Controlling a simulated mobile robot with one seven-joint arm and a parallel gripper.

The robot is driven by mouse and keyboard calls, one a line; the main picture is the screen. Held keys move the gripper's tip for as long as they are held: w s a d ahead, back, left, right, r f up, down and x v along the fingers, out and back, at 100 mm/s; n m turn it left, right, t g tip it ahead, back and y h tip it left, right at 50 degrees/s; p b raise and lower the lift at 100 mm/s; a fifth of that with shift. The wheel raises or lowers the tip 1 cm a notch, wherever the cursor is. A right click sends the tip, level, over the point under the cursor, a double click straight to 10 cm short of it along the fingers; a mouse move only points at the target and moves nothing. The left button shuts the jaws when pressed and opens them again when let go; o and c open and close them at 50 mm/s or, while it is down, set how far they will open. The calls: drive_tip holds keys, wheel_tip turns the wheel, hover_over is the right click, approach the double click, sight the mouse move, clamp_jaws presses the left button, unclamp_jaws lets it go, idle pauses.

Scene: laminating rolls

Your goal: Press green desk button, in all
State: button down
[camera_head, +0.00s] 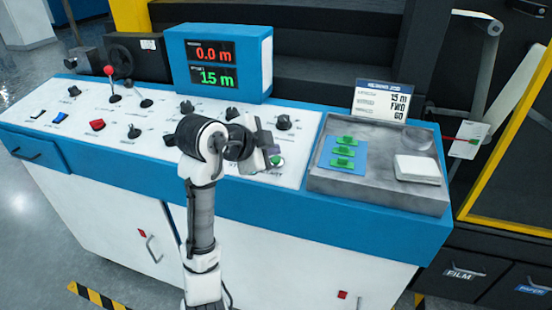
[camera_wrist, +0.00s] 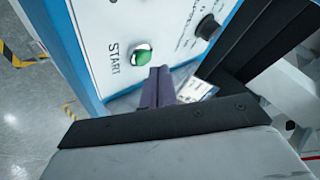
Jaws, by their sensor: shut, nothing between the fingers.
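The green button (camera_wrist: 141,56) sits on the white panel of the control desk, beside the printed word START, in the wrist view. It also shows in the head view (camera_head: 276,161), small and just right of my gripper. My gripper (camera_head: 272,150) is over the right part of the white panel. In the wrist view its dark fingers (camera_wrist: 160,85) are together and empty, pointing at the panel near the button. The button is just left of the fingertips in that view, and I cannot tell whether they touch it.
Several black knobs stand on the panel, one near my gripper (camera_head: 284,122). A red-topped lever (camera_head: 110,72) is at the left. A grey tray (camera_head: 385,188) holds green pieces and a white block at the right. A display box (camera_head: 220,62) stands behind, reading 0.0 m and 15 m.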

drive_tip(key=shift+f, duration=0.15)
drive_tip(key=shift+f+b, duration=0.3)
